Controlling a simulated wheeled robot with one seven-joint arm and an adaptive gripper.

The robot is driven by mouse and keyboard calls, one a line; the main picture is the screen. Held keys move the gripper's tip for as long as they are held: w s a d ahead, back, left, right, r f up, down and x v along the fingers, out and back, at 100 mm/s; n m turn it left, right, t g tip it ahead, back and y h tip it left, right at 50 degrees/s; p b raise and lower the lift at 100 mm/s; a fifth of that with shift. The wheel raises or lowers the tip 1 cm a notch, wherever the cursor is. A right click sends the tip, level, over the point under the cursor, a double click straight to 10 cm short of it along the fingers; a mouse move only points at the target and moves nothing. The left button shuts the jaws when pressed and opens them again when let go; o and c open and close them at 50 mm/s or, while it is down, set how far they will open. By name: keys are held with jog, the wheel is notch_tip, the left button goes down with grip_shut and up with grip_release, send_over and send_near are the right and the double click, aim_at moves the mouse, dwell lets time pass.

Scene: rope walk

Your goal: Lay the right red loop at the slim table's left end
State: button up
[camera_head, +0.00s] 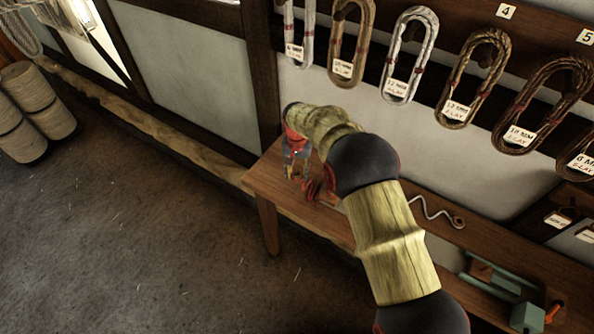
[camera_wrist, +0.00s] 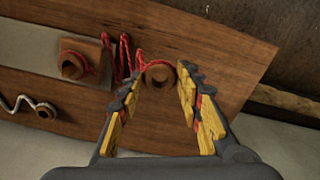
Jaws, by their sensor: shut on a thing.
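The slim wooden table (camera_head: 262,183) runs along the wall, its left end under my gripper (camera_head: 297,160). In the wrist view my gripper (camera_wrist: 158,82) has its fingertips closed on a round wooden piece (camera_wrist: 157,76) with red cord around it, the red loop (camera_wrist: 140,58). It is at or just above the table top (camera_wrist: 228,75); I cannot tell whether it touches. More red cord lies beside it in the wrist view, next to a square wooden block with a round peg (camera_wrist: 72,66). Red cord (camera_head: 314,190) also shows right of my gripper in the head view.
A twisted metal hook (camera_head: 437,213) and a green tool (camera_head: 500,287) lie farther right on the table. Several tagged rope coils (camera_head: 410,55) hang on the wall above. The floor in front is clear.

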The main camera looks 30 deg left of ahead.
aim_at(297, 187)
jog(key=shift+f+b, duration=1.45)
jog(key=shift+f, duration=1.65)
jog(key=o, duration=0.9)
notch_tip(297, 187, up, 12)
